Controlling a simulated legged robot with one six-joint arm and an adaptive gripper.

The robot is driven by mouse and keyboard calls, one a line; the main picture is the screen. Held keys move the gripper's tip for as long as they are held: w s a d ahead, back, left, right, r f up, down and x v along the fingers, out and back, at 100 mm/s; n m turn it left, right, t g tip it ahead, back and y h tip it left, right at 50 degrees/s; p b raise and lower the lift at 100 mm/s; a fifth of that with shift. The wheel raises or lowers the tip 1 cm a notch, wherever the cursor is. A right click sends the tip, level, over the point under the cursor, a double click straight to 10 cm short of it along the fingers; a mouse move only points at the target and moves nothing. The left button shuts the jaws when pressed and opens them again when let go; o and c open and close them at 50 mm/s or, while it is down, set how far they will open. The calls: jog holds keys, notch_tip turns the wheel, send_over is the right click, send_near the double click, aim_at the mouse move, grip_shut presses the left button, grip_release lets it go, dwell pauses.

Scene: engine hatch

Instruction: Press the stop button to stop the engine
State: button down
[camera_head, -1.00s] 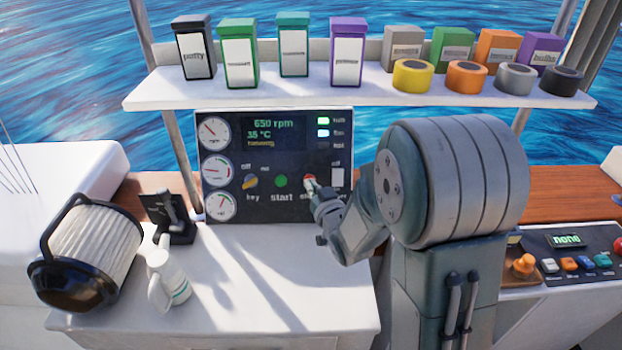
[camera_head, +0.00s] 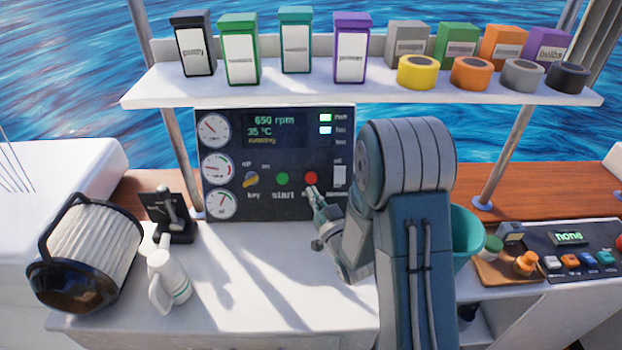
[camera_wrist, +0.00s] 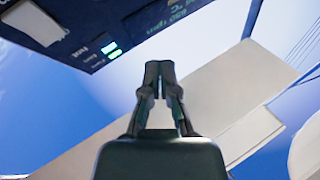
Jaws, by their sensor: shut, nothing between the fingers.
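The red stop button (camera_head: 311,179) is on the dark engine panel (camera_head: 230,130), right of the green start button (camera_head: 282,179). The panel's display (camera_head: 275,130) reads 650 rpm, 35 °C and a yellow line that looks like "running". My gripper (camera_head: 314,190) is just below and in front of the red button, its tip close to the lower edge; I cannot tell if it touches. In the wrist view my gripper (camera_wrist: 159,68) has its fingertips together and holds nothing.
A shelf (camera_head: 300,88) with boxes and tape rolls hangs above the panel. A filter (camera_head: 90,245), a lever (camera_head: 172,215) and a white mug (camera_head: 167,280) stand at left. A teal bucket (camera_head: 467,235) and a second control panel (camera_head: 570,255) are at right.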

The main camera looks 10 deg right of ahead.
aim_at(309, 177)
jog(key=w+d+f, duration=0.1)
jog(key=w+f, duration=0.2)
jog(key=w, duration=0.4)
jog(key=shift+w+d+f, duration=0.3)
jog(key=shift+w+f, duration=0.05)
jog(key=shift+w, duration=0.1)
dwell(1.2)
jog(key=shift+w+f, duration=0.1)
jog(key=shift+w, duration=0.1)
jog(key=shift+w+d+f, duration=0.2)
jog(key=shift+w+f, duration=0.15)
jog(key=shift+w, duration=0.35)
dwell(1.1)
dwell(0.3)
jog(key=shift+s+a+r, duration=0.1)
jog(key=shift+s+r, duration=0.2)
jog(key=shift+s, duration=0.25)
jog(key=shift+s+a+r, duration=0.1)
jog(key=shift+s+r, duration=0.15)
jog(key=shift+s, duration=0.25)
jog(key=shift+s, duration=0.1)
jog(key=shift+s+a+r, duration=0.15)
jog(key=shift+s+r, duration=0.2)
jog(key=shift+s, duration=0.35)
jog(key=shift+s+a+r, duration=0.15)
jog(key=shift+s+r, duration=0.2)
jog(key=shift+s, duration=0.4)
jog(key=shift+s+a+r, duration=0.15)
jog(key=shift+s+r, duration=0.2)
jog(key=shift+s, duration=0.35)
